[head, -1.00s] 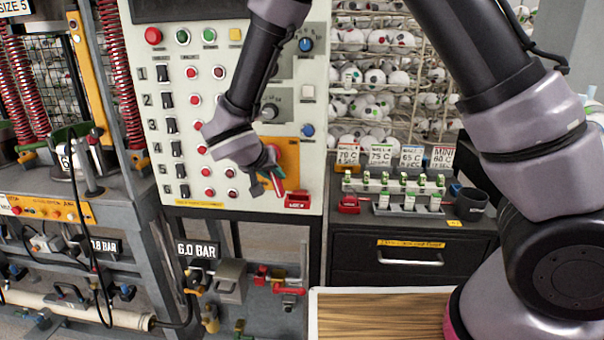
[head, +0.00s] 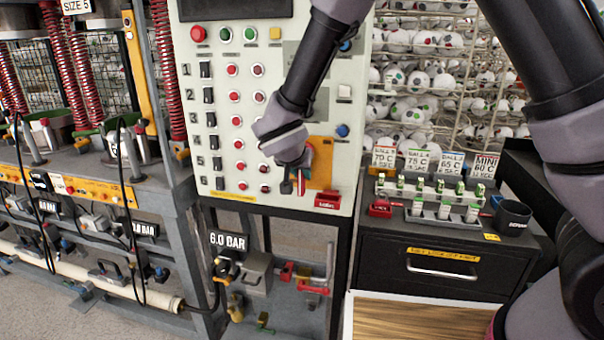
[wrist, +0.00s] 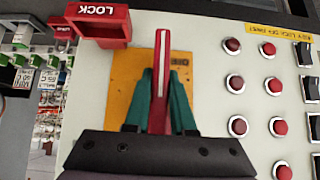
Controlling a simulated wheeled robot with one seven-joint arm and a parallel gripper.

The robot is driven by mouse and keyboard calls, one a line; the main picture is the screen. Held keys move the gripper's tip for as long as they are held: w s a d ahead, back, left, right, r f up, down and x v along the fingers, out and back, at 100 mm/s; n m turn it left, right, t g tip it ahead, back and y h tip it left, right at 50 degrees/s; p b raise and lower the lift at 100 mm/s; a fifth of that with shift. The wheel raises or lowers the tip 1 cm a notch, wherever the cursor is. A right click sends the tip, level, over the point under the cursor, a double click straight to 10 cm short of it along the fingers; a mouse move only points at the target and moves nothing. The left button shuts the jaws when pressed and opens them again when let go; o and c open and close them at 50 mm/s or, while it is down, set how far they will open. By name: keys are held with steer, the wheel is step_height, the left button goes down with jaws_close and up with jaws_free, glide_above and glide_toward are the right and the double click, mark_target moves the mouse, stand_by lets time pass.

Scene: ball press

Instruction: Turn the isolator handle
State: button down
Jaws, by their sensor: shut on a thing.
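The isolator handle (wrist: 162,62) is a narrow red bar with a pale stripe, on a yellow plate (wrist: 124,80) low on the pale control panel. In the wrist view it points straight up the picture. My gripper (wrist: 163,78) has its teal fingers on both sides of the handle, shut on it. In the head view, my gripper (head: 294,178) is at the panel's lower right. The handle (head: 301,184) looks nearly upright there, partly hidden by the gripper. The handle's pivot is hidden.
A red LOCK block (head: 328,199) sits just below right of the plate, close to the gripper. Red buttons (head: 239,144) and black switches fill the panel's left. A black drawer cabinet (head: 430,262) with small bottles stands right, a press rig left.

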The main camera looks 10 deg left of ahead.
steer(key=c, duration=0.8)
jaws_free()
steer(key=shift+o, duration=0.2)
steer(key=shift+r, duration=0.1)
steer(key=v, duration=1)
steer(key=shift+s+r, duration=0.15)
steer(key=shift+s, duration=0.1)
